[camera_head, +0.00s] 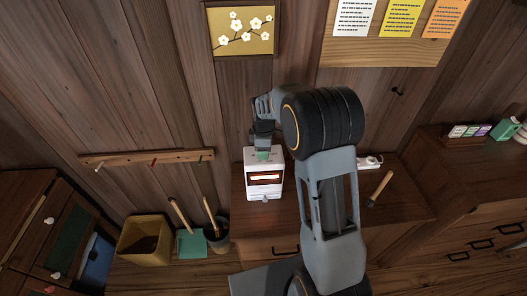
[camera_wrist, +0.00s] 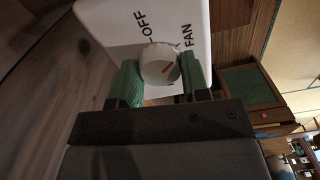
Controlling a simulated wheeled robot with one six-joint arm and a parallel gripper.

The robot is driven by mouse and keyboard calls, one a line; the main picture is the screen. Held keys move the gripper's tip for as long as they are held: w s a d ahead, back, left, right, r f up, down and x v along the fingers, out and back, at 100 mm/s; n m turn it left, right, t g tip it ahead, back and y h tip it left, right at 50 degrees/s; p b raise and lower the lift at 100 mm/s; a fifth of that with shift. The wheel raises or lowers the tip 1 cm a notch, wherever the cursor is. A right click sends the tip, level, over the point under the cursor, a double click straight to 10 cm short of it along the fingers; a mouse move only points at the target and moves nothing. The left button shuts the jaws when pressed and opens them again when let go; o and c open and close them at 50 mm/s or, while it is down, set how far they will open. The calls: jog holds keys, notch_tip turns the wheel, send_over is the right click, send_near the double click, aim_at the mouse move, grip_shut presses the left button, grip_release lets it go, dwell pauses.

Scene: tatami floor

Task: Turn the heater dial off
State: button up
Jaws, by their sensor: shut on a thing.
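The heater (camera_head: 263,187) is a white box with a dark front panel and a glowing strip, standing on the wooden cabinet. My gripper (camera_head: 263,154) is at its top, pointing down. In the wrist view, the heater's white face (camera_wrist: 120,25) has printed words OFF and FAN. The round white dial (camera_wrist: 155,62) sits between my gripper's green fingers (camera_wrist: 160,78), which are shut on its sides. A short red mark shows on the dial on the FAN side, away from OFF; its exact setting is hard to tell. The head view hides the dial.
A white power strip (camera_head: 369,162) and a brush (camera_head: 380,189) lie right of my arm on the cabinet. A peg rail (camera_head: 147,157) and a picture (camera_head: 241,30) hang on the wall.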

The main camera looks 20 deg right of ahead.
jog(key=n+b, duration=0.1)
jog(key=n, duration=0.4)
jog(key=shift+n, duration=0.3)
jog(key=n, duration=0.4)
jog(key=shift+n+b, duration=0.3)
jog(key=shift+b, duration=0.05)
jog(key=shift+n, duration=0.3)
jog(key=o, duration=0.9)
jog(key=shift+o, duration=0.2)
notch_tip(320, 180, up, 14)
jog(key=shift+b, duration=0.35)
jog(key=shift+f, duration=0.1)
